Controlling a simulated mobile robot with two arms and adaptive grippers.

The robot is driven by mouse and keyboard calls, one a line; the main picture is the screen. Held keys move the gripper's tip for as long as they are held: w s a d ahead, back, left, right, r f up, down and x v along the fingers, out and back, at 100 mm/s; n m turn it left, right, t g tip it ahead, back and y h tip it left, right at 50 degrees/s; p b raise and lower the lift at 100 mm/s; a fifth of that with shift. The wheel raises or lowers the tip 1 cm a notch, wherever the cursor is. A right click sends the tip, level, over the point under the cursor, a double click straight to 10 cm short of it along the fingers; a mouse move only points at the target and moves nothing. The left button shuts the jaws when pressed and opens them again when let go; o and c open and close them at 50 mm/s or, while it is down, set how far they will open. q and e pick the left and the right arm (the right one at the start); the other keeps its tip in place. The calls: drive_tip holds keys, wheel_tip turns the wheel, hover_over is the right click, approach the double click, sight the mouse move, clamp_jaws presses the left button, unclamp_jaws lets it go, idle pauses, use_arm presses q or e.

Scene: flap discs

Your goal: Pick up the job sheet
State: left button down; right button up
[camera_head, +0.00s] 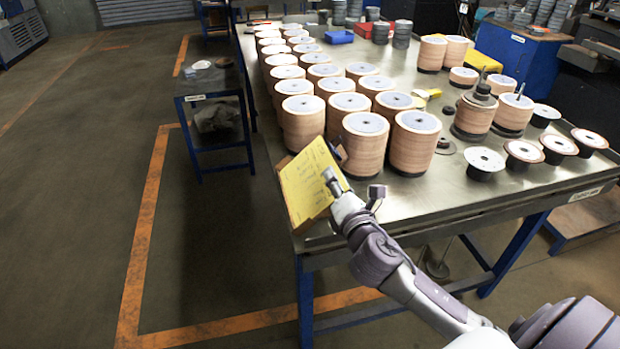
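The job sheet (308,186) is a yellow sheet with faint handwriting, with a brown edge showing along its left side. It is at the near left corner of the metal table and looks tilted. My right gripper (331,181) comes in from the lower right and overlaps the sheet's right part. One finger shows in front of the yellow face. I cannot tell whether the fingers are closed on the sheet or whether the sheet is clear of the tabletop. My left gripper is not in view.
Rows of stacked flap discs (365,146) stand close behind the sheet on the table (440,197). More stacks and small spools (485,160) are at the right. A low side table (212,82) stands left. The floor at left is clear.

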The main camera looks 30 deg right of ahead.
clamp_jaws()
